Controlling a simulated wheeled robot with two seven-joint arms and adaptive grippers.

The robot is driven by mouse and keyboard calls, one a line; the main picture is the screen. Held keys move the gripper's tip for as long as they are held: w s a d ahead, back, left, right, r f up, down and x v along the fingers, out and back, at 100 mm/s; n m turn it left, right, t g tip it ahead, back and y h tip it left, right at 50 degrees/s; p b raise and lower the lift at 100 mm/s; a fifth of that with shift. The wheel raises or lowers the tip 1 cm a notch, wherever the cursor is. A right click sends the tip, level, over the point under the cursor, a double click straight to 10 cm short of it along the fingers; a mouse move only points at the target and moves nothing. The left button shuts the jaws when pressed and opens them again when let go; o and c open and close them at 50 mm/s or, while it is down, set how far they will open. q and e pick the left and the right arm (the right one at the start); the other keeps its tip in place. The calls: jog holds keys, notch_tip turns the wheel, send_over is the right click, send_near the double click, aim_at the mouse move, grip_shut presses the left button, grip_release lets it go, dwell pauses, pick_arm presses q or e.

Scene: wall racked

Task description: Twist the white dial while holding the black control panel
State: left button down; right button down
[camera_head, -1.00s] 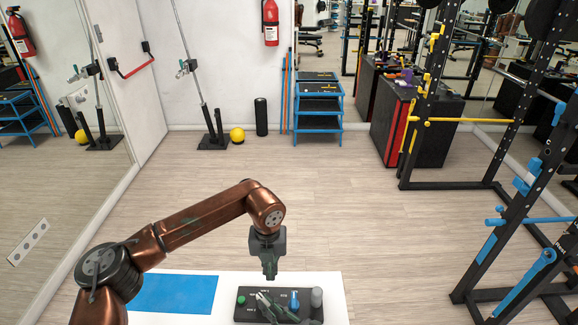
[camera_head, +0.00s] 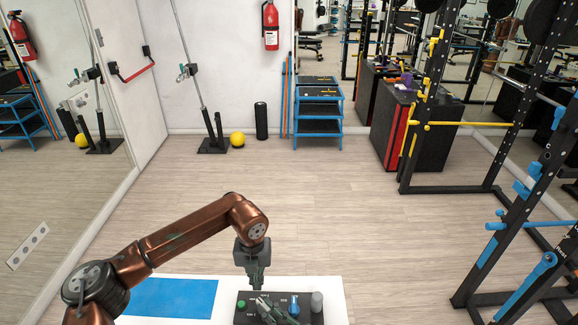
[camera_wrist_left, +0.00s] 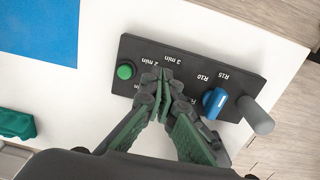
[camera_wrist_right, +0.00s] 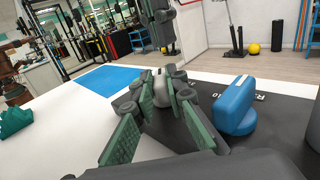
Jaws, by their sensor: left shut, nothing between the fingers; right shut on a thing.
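The black control panel (camera_head: 313,301) lies on the white table, with a green button (camera_wrist_left: 125,71), a blue knob (camera_wrist_left: 214,100) and a grey cylinder (camera_wrist_left: 256,115). My left gripper (camera_head: 257,287) points down over the panel's far side; it is shut and empty, and its fingers show in the left wrist view (camera_wrist_left: 164,78). In the right wrist view it hangs above and beyond the dial. My right gripper (camera_wrist_right: 166,100) is low over the middle of the panel, its fingers shut around the whitish dial (camera_wrist_right: 160,88). The fingers hide much of the dial.
A blue mat (camera_head: 170,297) lies on the table left of the panel. A green object (camera_wrist_right: 15,121) sits on the table. The blue knob stands close beside my right fingers. Wooden floor lies beyond the table, with a rack (camera_head: 490,240) at right.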

pick_arm(q)
jog(key=shift+f, duration=1.7)
jog(key=shift+s+d, duration=0.45)
jog(key=shift+s, duration=0.1)
jog(key=shift+w+d, duration=0.1)
jog(key=shift+d, duration=1.1)
jog(key=shift+w+d, duration=0.1)
jog(key=shift+d, duration=0.2)
jog(key=shift+w+d, duration=0.1)
jog(key=shift+w, duration=0.1)
